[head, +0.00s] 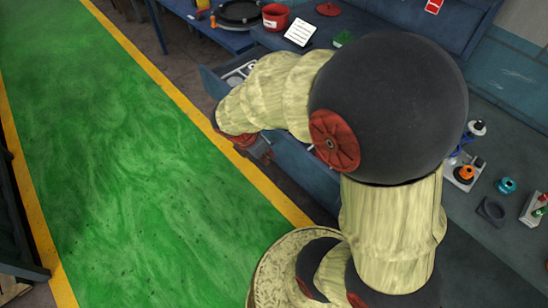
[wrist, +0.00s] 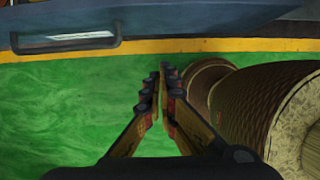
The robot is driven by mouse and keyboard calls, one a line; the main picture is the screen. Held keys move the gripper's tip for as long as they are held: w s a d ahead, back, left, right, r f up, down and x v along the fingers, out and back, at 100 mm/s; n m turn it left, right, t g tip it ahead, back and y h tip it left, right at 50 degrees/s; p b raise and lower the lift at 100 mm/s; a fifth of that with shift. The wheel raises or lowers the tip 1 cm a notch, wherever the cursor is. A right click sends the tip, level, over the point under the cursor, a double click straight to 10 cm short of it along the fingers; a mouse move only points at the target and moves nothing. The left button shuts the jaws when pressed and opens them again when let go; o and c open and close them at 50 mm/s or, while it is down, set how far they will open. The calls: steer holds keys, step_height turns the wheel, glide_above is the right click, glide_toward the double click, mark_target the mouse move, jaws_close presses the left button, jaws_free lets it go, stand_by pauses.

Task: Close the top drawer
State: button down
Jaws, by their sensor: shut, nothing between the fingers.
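The open drawer (head: 212,83) sticks out from the blue bench in the head view, left of my arm. Pale items lie inside it, and my arm hides much of it. In the wrist view, a blue-grey drawer front (wrist: 200,17) with a dark bar handle (wrist: 66,46) crosses the top. My gripper (wrist: 163,72) is shut and empty, with its fingertips below that front in the picture and right of the handle. A gap shows between the fingertips and the front. In the head view the gripper is partly hidden near the drawer.
A red pot (head: 276,17), a white card (head: 300,32) and a black round tray (head: 238,13) stand on the benches. Bottles and small parts (head: 466,172) lie on the right bench. The green floor lane (head: 110,150) with yellow edges is clear.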

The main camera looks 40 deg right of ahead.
steer(key=b, duration=0.4)
glide_toward(286, 157)
steer(key=s+a+f, duration=0.3)
steer(key=a+f, duration=0.1)
steer(key=shift+w+d+b, duration=0.15)
steer(key=shift+d+b, duration=0.1)
steer(key=shift+d, duration=0.8)
steer(key=shift+w+d+b, duration=0.2)
steer(key=shift+d+b, duration=0.05)
steer(key=shift+d, duration=0.8)
steer(key=shift+d, duration=0.1)
steer(key=d+p, duration=0.5)
steer(key=d, duration=0.5)
steer(key=d+p, duration=0.6)
steer(key=d, duration=0.4)
steer(key=w+d+p, duration=0.1)
steer(key=d+p, duration=0.4)
steer(key=d, duration=0.5)
steer(key=shift+d, duration=0.35)
steer(key=shift+w, duration=0.1)
